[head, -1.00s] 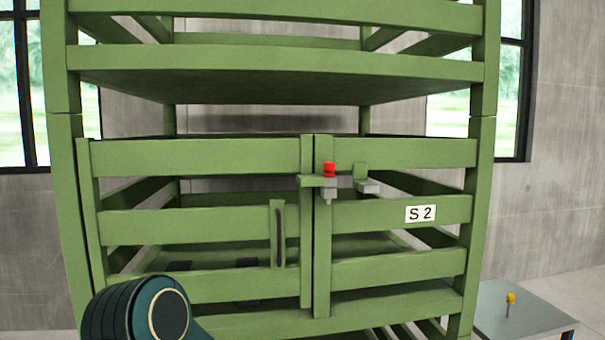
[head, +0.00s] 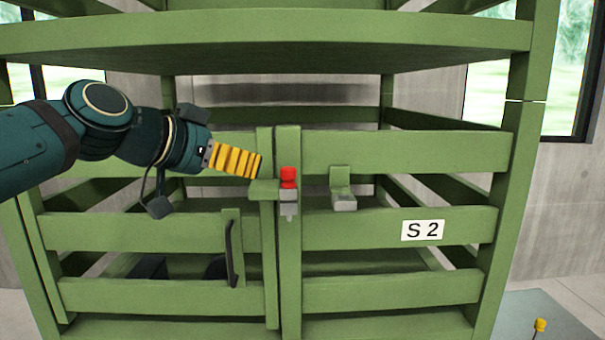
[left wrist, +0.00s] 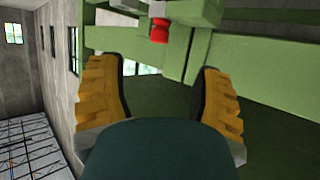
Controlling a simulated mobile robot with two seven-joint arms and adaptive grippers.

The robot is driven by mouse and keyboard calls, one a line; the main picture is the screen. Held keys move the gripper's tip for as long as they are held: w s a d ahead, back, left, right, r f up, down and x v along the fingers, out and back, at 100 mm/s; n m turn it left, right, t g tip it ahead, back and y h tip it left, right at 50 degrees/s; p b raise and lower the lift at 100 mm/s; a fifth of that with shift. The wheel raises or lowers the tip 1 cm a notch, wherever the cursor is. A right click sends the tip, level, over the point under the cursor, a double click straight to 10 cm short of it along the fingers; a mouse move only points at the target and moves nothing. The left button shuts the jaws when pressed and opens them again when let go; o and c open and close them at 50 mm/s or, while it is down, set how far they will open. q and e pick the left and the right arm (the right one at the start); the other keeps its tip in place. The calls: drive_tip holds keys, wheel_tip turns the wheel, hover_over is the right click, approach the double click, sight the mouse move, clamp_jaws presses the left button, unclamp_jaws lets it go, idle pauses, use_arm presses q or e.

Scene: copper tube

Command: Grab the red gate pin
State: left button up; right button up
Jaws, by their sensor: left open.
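The red gate pin (head: 289,178) stands upright in its grey holder on the post where the two green gate leaves meet. My left gripper (head: 258,166) is just left of the pin in the head view, its yellow fingers pointing toward it. In the left wrist view the fingers of my left gripper (left wrist: 160,85) are spread wide with nothing between them. The red pin (left wrist: 160,30) shows ahead, near the top of that view, beyond the fingertips. My right gripper is not in view.
The green gate (head: 400,297) has horizontal slats and a dark handle (head: 231,252) on its left leaf. A grey and green bracket (head: 343,190) sits right of the pin. A green shelf (head: 270,45) lies above. A low table (head: 560,318) with a yellow-topped pin stands at lower right.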

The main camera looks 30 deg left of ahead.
sight(282, 173)
use_arm(q)
drive_tip(key=x, duration=0.4)
drive_tip(key=r+x, duration=0.1)
drive_tip(key=x, duration=0.2)
drive_tip(key=shift+w+f, duration=0.1)
drive_tip(key=shift+w, duration=0.2)
drive_tip(key=shift+f+x, duration=0.2)
drive_tip(key=shift+x, duration=2.55)
drive_tip(key=shift+s+a, duration=0.1)
drive_tip(key=shift+s, duration=0.05)
clamp_jaws()
